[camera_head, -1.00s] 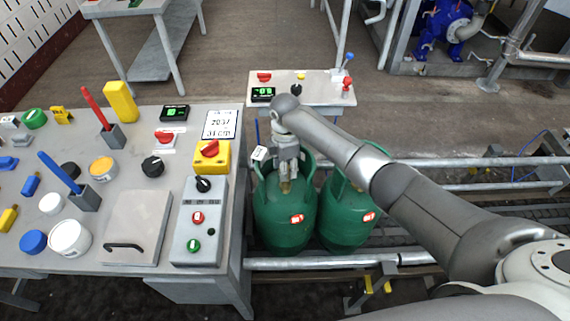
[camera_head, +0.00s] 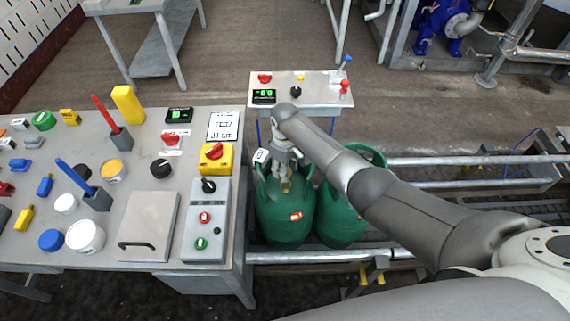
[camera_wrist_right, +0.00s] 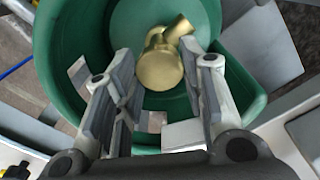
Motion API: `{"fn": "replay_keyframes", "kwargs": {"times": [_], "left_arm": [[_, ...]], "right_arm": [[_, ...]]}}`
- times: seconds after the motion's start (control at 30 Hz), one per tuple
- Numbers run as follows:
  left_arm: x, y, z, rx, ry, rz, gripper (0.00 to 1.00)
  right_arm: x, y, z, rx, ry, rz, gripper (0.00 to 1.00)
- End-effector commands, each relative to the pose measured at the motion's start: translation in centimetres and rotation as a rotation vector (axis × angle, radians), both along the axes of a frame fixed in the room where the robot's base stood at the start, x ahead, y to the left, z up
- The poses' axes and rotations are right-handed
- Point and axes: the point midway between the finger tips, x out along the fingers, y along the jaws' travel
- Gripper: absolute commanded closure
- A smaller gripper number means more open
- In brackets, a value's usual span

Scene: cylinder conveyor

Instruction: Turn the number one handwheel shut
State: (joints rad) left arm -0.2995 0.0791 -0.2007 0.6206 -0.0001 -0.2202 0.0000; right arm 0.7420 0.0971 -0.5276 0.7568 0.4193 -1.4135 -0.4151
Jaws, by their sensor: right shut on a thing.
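Two green gas cylinders stand side by side on the conveyor, the left one (camera_head: 283,222) and the right one (camera_head: 340,215). The left cylinder carries a brass valve with a round brass handwheel (camera_wrist_right: 160,72), ringed by its green collar (camera_wrist_right: 60,60). A little of the brass also shows in the head view (camera_head: 285,187). My right gripper (camera_head: 285,172) points down into that collar. In the right wrist view its fingers (camera_wrist_right: 163,95) stand on either side of the handwheel and are shut on it. My left gripper is not in view.
A grey workbench (camera_head: 140,185) with switches, pots and a control box (camera_head: 208,220) stands close on the left. A small panel table (camera_head: 325,97) stands behind the cylinders. Metal conveyor rails (camera_head: 450,162) run across to the right.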

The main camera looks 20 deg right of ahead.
Motion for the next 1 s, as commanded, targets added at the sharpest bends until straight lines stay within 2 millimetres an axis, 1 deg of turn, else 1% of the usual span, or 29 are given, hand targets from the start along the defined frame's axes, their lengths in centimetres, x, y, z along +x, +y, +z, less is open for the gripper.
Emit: {"fn": "replay_keyframes", "kwargs": {"times": [0.03, 0.1, 0.5, 0.8, 1.0], "left_arm": [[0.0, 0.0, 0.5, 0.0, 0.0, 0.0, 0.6], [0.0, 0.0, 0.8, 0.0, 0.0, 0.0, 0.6], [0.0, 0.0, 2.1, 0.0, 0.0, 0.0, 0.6], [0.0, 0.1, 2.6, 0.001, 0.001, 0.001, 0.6], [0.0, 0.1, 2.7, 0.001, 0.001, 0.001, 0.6]], "right_arm": [[0.0, 0.1, 0.2, 0.001, 0.001, -0.045, 0.86], [0.0, 0.1, 0.2, 0.003, 0.001, -0.112, 0.86], [0.0, 0.0, 0.2, 0.002, 0.001, -0.468, 0.86], [0.1, 0.0, 0.1, 0.001, 0.0, -0.643, 0.86], [0.1, -0.1, 0.1, 0.0, -0.001, -0.7, 0.86]]}}
